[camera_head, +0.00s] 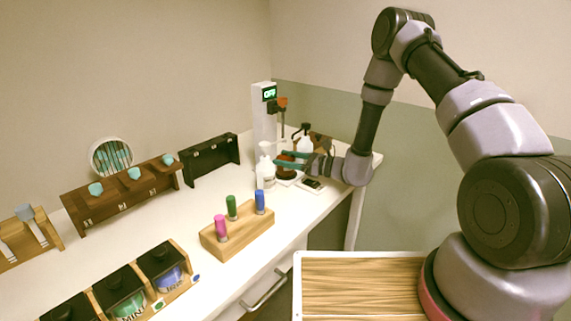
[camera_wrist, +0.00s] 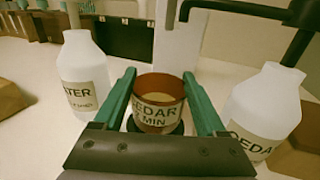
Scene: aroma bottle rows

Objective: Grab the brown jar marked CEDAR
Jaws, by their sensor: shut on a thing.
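The brown jar marked CEDAR (camera_wrist: 158,100) stands between the two green fingers of my gripper (camera_wrist: 160,100) in the wrist view. The fingers are shut on its sides. The jar is open at the top, and its pale label also reads "MIN". It sits over a dark round base, and I cannot tell whether it touches it. In the head view my gripper (camera_head: 292,160) is at the far end of the counter, and the jar (camera_head: 285,168) shows small and partly hidden between the fingers.
A white bottle labelled "TER" (camera_wrist: 82,75) stands left of the jar, and a white bottle labelled "CEDA" (camera_wrist: 265,112) stands right. A white column with a green display (camera_head: 264,115) rises behind. A wooden block with coloured vials (camera_head: 238,232) and dark-topped jars (camera_head: 160,262) stand nearer on the counter.

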